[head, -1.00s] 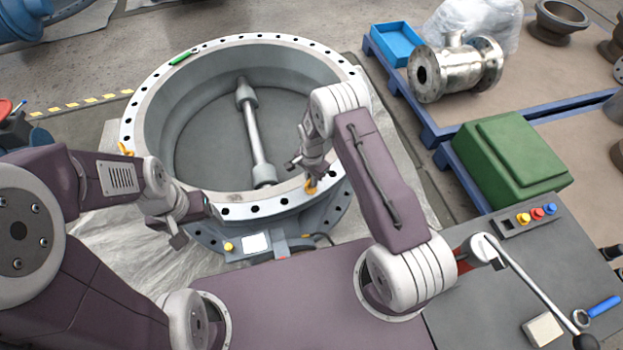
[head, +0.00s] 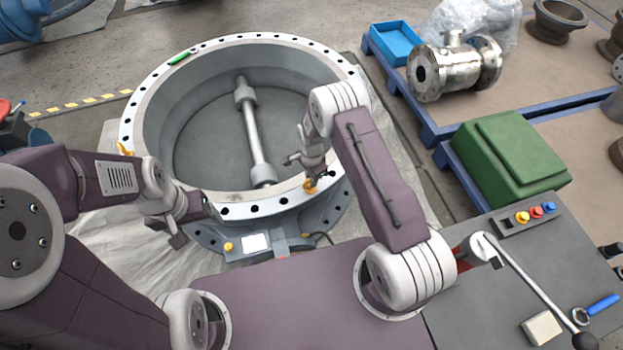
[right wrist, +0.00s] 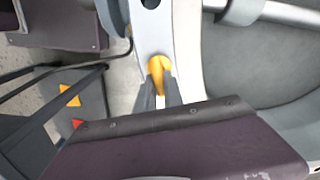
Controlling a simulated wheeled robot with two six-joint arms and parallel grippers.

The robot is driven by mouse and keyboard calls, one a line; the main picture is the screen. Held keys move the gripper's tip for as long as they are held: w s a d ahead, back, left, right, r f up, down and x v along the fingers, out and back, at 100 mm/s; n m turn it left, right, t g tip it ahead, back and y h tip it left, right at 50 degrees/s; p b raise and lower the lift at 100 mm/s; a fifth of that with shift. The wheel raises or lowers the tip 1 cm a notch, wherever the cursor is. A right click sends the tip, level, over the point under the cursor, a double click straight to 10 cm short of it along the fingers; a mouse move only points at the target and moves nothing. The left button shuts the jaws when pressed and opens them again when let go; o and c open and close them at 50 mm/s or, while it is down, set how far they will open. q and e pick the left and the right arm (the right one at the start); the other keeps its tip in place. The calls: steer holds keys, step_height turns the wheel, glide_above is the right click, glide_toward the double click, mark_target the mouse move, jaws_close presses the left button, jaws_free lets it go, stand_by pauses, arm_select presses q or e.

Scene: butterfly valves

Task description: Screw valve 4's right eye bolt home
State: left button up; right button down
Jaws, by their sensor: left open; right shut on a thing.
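Valve 4 is a large round grey butterfly valve (head: 135,115) with a ring of bolt holes around its flange. Its right eye bolt (head: 310,186) is yellow and stands at the flange's near right side. My right gripper (head: 311,178) is above that spot and shut on the eye bolt. In the right wrist view the yellow eye bolt (right wrist: 158,66) shows between the fingertips of my right gripper (right wrist: 160,88), over the flange. Its shank is hidden. Another yellow eye bolt (head: 125,149) stands on the flange's left side. My left gripper (head: 178,232) is open and empty, left of the valve's near edge.
A green marker-like item (head: 179,58) lies on the flange's far left. A cart top at the right carries coloured buttons (head: 522,218), a long-handled lever (head: 530,280) and a pale block (head: 542,328). A green box (head: 510,155) and metal valve (head: 455,68) stand beyond.

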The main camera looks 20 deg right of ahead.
steer(key=c, duration=1.5)
jaws_free()
steer(key=shift+o, duration=0.2)
step_height(320, 180, up, 9)
steer(key=shift+r+p, duration=0.1)
steer(key=shift+p, duration=0.5)
